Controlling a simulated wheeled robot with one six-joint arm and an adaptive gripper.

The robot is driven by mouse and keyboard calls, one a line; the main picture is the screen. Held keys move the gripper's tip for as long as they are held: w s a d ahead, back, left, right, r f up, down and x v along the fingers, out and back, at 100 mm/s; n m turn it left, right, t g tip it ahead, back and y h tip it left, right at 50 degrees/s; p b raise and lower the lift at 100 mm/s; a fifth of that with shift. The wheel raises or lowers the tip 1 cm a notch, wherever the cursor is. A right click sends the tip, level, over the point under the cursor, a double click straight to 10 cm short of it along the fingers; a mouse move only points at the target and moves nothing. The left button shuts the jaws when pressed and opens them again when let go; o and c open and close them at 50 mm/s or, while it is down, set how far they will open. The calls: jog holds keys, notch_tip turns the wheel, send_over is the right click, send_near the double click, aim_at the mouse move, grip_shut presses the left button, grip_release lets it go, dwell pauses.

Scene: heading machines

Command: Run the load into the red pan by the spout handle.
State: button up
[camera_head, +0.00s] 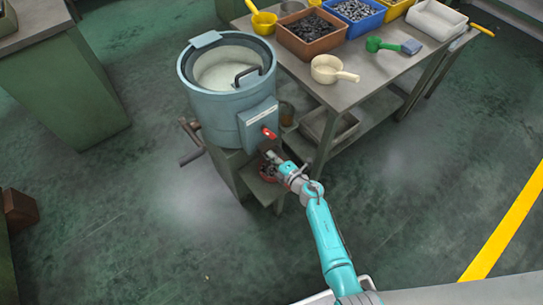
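A grey-blue round machine (210,105) stands on a green-grey base, with a dark-rimmed open top that looks pale inside. A red handle (269,132) sticks out low on its front right, below a small white label. Under it, on a small shelf, a reddish pan (264,174) shows only in part behind my gripper. Dark bits seem to lie in it. My gripper (272,157) is at the end of my turquoise arm, just below the red handle and over the pan. It looks apart from the handle, but contact is hard to tell. Its fingers are too small to read.
A metal table (385,85) stands behind and to the right, holding a brown bin (309,45) of dark parts, a blue bin (354,28), a cream scoop (328,70) and a green scoop (388,45). A green cabinet (65,95) stands left. The floor at right is clear.

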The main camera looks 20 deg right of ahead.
jog(key=shift+o, duration=0.7)
jog(key=v, duration=1.2)
jog(key=s+a+r+m+h, duration=0.1)
jog(key=s+r+m, duration=0.6)
jog(key=s, duration=0.5)
jog(key=s+a+r+m+h, duration=0.1)
jog(key=s+r+m+h, duration=0.1)
jog(key=s+r+m, duration=0.5)
jog(key=s+a+r+m+h, duration=0.1)
jog(key=s+r+m, duration=0.6)
jog(key=s, duration=1.2)
notch_tip(320, 180, up, 4)
jog(key=shift+a+f+m+h, duration=0.2)
jog(key=shift+a+m+h, duration=0.1)
jog(key=shift+a+h, duration=0.1)
jog(key=shift+w, duration=0.1)
